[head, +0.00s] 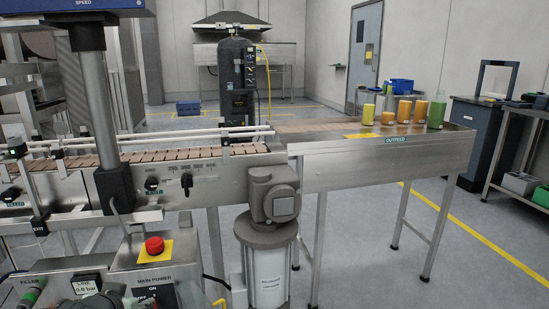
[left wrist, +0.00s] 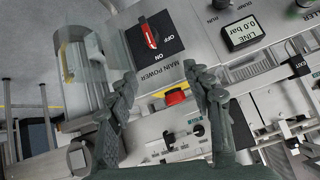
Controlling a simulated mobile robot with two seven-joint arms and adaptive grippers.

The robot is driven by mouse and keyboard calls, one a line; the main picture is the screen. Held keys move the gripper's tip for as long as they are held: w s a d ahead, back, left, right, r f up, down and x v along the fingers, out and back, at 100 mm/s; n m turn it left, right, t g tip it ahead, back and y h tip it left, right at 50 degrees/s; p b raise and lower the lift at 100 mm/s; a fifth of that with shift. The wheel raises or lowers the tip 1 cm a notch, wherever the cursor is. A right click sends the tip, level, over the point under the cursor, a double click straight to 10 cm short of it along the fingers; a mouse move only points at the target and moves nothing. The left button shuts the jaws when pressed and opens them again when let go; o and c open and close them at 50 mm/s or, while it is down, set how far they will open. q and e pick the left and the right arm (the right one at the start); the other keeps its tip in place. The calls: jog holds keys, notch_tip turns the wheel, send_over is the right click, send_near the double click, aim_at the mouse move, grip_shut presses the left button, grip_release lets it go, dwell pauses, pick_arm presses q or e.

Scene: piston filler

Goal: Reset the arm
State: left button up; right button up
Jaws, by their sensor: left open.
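My left gripper (left wrist: 163,82) is open in the left wrist view, with dark fingers apart and nothing held between them. The fingers point toward the control panel. The red-handled main power switch (left wrist: 149,34) is beyond the fingertips on a black plate marked ON and OFF. A red push button (left wrist: 175,96) on a yellow plate appears between the fingers; I cannot tell its distance from them. In the head view the red button (head: 154,246) stands on the panel, and the main power plate (head: 160,297) is cut by the bottom edge. My right gripper is not in view.
A line display (head: 87,286) reads 0.0 bar. The slatted conveyor (head: 150,156) runs behind the panel to the outfeed table (head: 390,165), where several filled jars (head: 403,111) stand. A grey motor housing (head: 272,195) and white cylinder (head: 266,275) stand right of the panel. Open floor lies right.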

pick_arm(q)
jog(key=s+d+f+g, duration=0.2)
jog(key=s+f+g, duration=0.1)
jog(key=s+f, duration=0.8)
jog(key=s+d+f+m+g+h, duration=0.1)
jog(key=s+d+f+g, duration=0.1)
jog(key=s+f, duration=1)
jog(key=shift+f+m+g, duration=0.3)
jog(key=shift+f+g, duration=0.25)
jog(key=shift+g, duration=0.15)
jog(key=shift+s, duration=0.1)
